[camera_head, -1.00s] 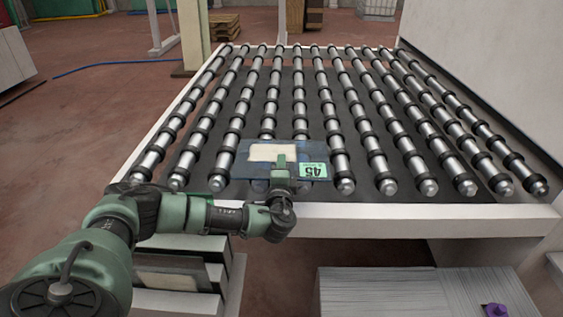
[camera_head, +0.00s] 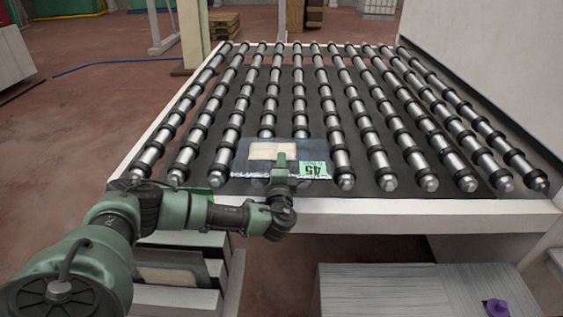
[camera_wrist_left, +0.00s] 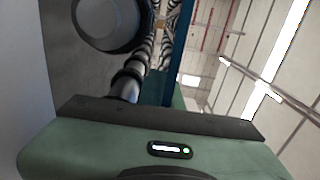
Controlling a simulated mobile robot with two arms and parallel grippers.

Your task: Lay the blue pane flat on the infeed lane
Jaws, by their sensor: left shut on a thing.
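The blue pane (camera_head: 240,165) is a see-through sheet with a cream patch and a green "45" label. It is over the near ends of the rollers of the infeed lane (camera_head: 375,206), roughly level with them. I cannot tell whether it touches the rollers. My left gripper (camera_head: 282,168) is shut on the pane's near edge, by the label. In the left wrist view the pane (camera_wrist_left: 181,65) shows nearly edge-on as a thin blue strip, beside a roller (camera_wrist_left: 128,80). My right gripper is not in view.
A white machine wall (camera_head: 490,75) bounds the lane on the right. A rack with upright panes (camera_head: 180,275) stands below my left arm. A grey ribbed surface (camera_head: 385,290) with a purple item (camera_head: 496,307) is at the lower right. The rollers beyond the pane are clear.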

